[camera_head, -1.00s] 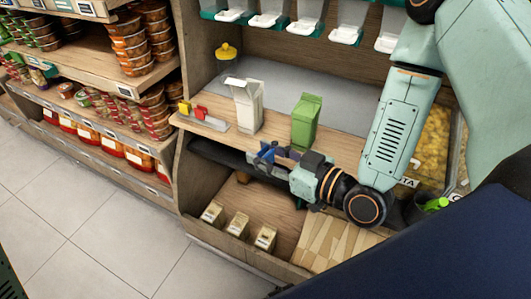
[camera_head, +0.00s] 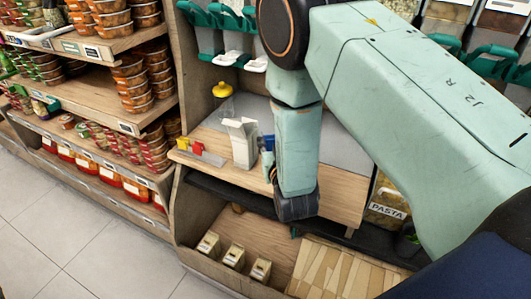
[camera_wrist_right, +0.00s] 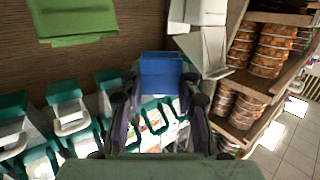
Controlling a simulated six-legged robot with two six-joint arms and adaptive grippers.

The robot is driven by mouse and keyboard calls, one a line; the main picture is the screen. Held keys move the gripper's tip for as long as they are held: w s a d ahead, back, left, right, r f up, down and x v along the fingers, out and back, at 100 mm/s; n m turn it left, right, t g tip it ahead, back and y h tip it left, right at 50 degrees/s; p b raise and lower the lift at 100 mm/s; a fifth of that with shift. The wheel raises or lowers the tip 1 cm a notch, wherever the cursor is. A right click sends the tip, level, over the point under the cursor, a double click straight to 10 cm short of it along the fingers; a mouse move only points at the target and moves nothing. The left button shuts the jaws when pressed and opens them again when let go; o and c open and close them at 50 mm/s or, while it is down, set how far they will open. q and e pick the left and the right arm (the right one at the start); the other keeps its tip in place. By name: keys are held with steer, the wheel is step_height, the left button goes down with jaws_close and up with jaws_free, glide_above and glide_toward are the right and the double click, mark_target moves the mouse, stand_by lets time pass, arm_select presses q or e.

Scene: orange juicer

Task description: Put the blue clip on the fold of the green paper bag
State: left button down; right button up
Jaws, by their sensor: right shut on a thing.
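The blue clip (camera_wrist_right: 160,72) sits between the fingers of my right gripper (camera_wrist_right: 159,103), which is shut on it. In the head view the blue clip (camera_head: 267,143) shows as a small patch just right of the white paper bag, partly hidden by my right arm. The green paper bag (camera_wrist_right: 75,22) is at the upper left of the wrist view, apart from the clip. It is hidden behind my right arm in the head view. My left gripper is not in view.
The white paper bag (camera_head: 241,143) stands on the wooden counter (camera_head: 215,171). A holder with yellow and red clips (camera_head: 197,148) is at its left. A yellow-topped jar (camera_head: 222,92) stands behind. Dispensers (camera_wrist_right: 68,108) line the back, and small boxes (camera_head: 234,256) lie below.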

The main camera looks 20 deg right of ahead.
steer(key=d+r+m+g+h, duration=0.1)
steer(key=m+h, duration=0.1)
steer(key=h, duration=0.1)
steer(key=s+d+r+m+g+h, duration=0.1)
steer(key=d+m+g+h, duration=0.1)
steer(key=s+d+r+m+g+h, duration=0.1)
steer(key=d+m+g+h, duration=0.1)
steer(key=m+h, duration=0.1)
steer(key=shift+s+d+r+h+p, duration=0.2)
steer(key=shift+d+h+p, duration=0.1)
steer(key=shift+p, duration=0.1)
steer(key=shift+b+x, duration=0.65)
steer(key=shift+x, duration=0.15)
steer(key=shift+b+x, duration=0.65)
steer(key=shift+x, duration=0.5)
steer(key=shift+b+x, duration=0.55)
steer(key=shift+x, duration=0.45)
steer(key=shift+w+d+f+b, duration=0.25)
steer(key=shift+d+f+b, duration=0.3)
steer(key=shift+f+b, duration=0.15)
steer(key=shift+a+f+b, duration=0.15)
steer(key=shift+f+b, duration=0.45)
steer(key=shift+f, duration=0.55)
